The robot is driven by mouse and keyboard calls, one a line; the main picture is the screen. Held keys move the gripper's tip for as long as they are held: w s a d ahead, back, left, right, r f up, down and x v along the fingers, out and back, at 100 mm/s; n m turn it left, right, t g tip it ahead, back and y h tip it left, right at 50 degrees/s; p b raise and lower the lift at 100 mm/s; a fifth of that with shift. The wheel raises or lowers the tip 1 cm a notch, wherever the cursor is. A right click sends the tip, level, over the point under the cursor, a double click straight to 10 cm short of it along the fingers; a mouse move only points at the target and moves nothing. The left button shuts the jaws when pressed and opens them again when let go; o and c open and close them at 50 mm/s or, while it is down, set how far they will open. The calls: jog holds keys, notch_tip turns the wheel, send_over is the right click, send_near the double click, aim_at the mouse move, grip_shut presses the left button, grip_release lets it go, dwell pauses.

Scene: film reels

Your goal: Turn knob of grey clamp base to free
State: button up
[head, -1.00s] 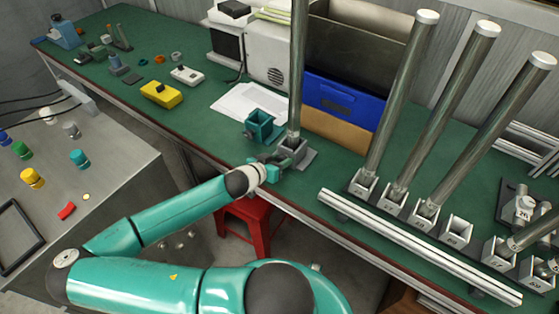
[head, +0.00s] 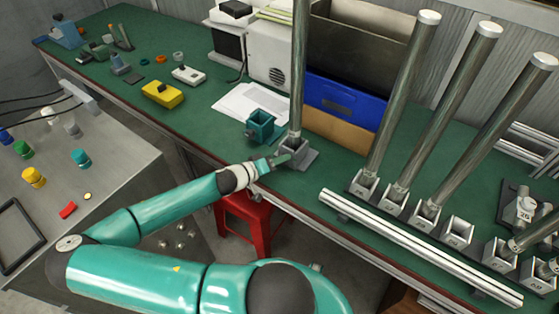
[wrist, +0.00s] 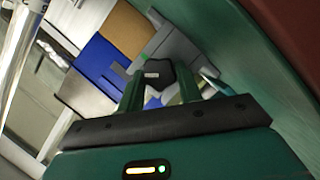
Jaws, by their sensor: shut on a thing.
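The grey clamp base (head: 298,153) stands on the green bench near its front edge, with a tall metal tube (head: 297,75) upright in it. Its dark knob (wrist: 155,74) shows in the wrist view between the two fingers. My gripper (head: 281,160) reaches the base from the front left in the head view and is shut on the knob. In the wrist view my gripper (wrist: 158,90) has one finger on each side of the knob. Part of the grey base (wrist: 185,57) shows behind it. In the head view the knob is hidden by the gripper.
A teal clamp base (head: 261,127) stands just left of the grey one. A blue bin (head: 340,100) stands behind. A row of metal tubes (head: 446,110) in grey bases is to the right. A red stool (head: 245,222) stands below the bench edge.

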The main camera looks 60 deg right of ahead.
jog(key=shift+n+g, duration=0.5)
jog(key=shift+n, duration=0.4)
jog(key=o, duration=1)
jog(key=v, duration=1.3)
jog(key=shift+w+a+f, duration=0.15)
jog(key=shift+w+a, duration=0.1)
jog(key=shift+a, duration=0.1)
